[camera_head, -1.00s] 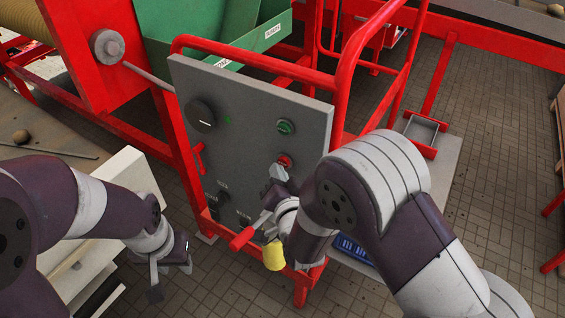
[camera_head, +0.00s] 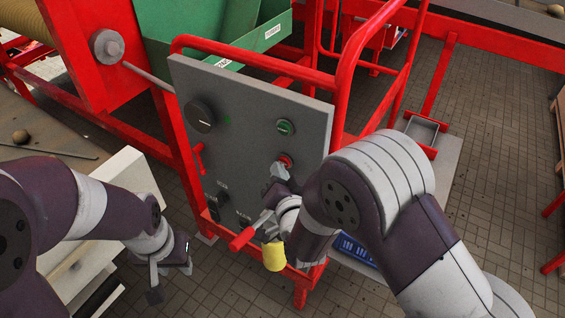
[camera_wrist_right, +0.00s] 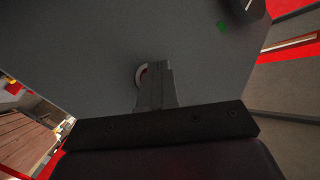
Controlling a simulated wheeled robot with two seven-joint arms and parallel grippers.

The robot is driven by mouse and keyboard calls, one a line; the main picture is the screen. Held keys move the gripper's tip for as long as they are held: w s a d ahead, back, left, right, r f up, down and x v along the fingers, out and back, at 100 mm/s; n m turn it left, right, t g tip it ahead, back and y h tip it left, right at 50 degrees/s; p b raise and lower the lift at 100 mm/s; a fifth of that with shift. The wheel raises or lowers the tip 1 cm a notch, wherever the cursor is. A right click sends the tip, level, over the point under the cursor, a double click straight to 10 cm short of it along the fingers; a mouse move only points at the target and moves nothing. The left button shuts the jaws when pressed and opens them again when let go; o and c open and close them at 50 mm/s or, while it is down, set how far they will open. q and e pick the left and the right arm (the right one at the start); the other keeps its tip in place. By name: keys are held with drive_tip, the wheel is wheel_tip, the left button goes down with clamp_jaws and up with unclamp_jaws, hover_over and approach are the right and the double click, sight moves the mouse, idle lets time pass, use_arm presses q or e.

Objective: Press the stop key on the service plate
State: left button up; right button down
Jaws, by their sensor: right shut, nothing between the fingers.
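The grey service plate (camera_head: 245,110) stands tilted in a red frame. The red stop key (camera_head: 285,161) sits on its right side, below a green key (camera_head: 285,128). My right gripper (camera_head: 279,171) is shut and empty, its tips just below and in front of the red key. In the right wrist view the shut fingers (camera_wrist_right: 155,85) point at the plate and partly cover a pale ring with some red (camera_wrist_right: 140,74). I cannot tell whether they touch the key. My left gripper (camera_head: 171,277) hangs open and empty at the lower left, away from the plate.
A black round knob (camera_head: 200,115), a red handle (camera_head: 199,158) and a dark switch (camera_head: 217,205) are also on the plate. A red lever (camera_head: 242,238) and a yellow part (camera_head: 274,256) lie below my right gripper. Red rails (camera_head: 345,75) curve around the plate's top and right.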

drive_tip(key=shift+s+a, duration=0.4)
drive_tip(key=shift+s, duration=0.2)
drive_tip(key=s+a, duration=0.1)
drive_tip(key=s, duration=0.1)
drive_tip(key=s+a, duration=0.2)
drive_tip(key=shift+d+f, duration=0.1)
drive_tip(key=shift+f, duration=0.05)
idle(0.8)
